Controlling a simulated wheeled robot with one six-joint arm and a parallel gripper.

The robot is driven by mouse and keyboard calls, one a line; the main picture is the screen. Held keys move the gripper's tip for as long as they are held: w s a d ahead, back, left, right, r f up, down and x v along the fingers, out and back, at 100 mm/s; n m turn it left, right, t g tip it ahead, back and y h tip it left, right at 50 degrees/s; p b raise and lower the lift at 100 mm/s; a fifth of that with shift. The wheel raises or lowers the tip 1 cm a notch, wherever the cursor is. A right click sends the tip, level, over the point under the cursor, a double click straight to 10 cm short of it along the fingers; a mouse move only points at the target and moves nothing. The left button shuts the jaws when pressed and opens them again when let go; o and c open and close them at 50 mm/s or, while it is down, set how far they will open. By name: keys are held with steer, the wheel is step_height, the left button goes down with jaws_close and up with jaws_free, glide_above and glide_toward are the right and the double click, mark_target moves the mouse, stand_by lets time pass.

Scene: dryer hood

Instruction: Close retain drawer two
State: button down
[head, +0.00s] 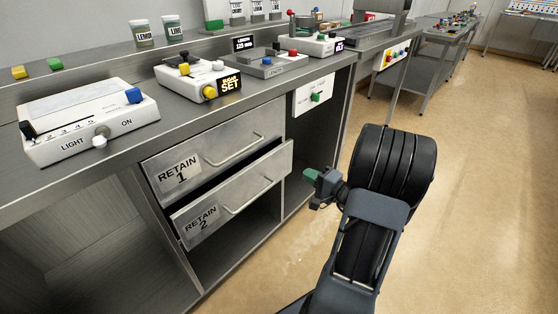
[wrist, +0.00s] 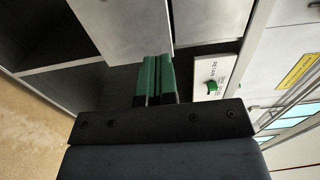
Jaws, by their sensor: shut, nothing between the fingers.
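The drawer labelled RETAIN 2 (head: 225,196) is the lower of two in the steel counter. It stands pulled out a little, with a dark gap above its front edge. Its bar handle (head: 248,197) is on the front. The drawer labelled RETAIN 1 (head: 215,147) above it looks shut. My gripper (head: 311,174), with green fingers, is to the right of drawer two and apart from its front in the head view. In the wrist view the green fingers (wrist: 154,78) are together and empty, with a grey panel beyond them that I cannot identify for sure.
A white panel with a green knob (head: 315,97) is right of the drawers; it also shows in the wrist view (wrist: 212,86). Open shelf space lies below and beside the drawers. The counter top (head: 185,118) carries several control boxes. The floor (head: 470,200) at right is clear.

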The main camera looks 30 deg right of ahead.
mark_target(274, 155)
steer(key=b+x, duration=0.2)
steer(key=x, duration=1)
steer(key=shift+w+a, duration=0.15)
steer(key=shift+w, duration=0.05)
steer(key=b+x, duration=0.2)
steer(key=x, duration=0.2)
steer(key=shift+w+f, duration=0.15)
steer(key=shift+w, duration=0.1)
steer(key=shift+r, duration=0.3)
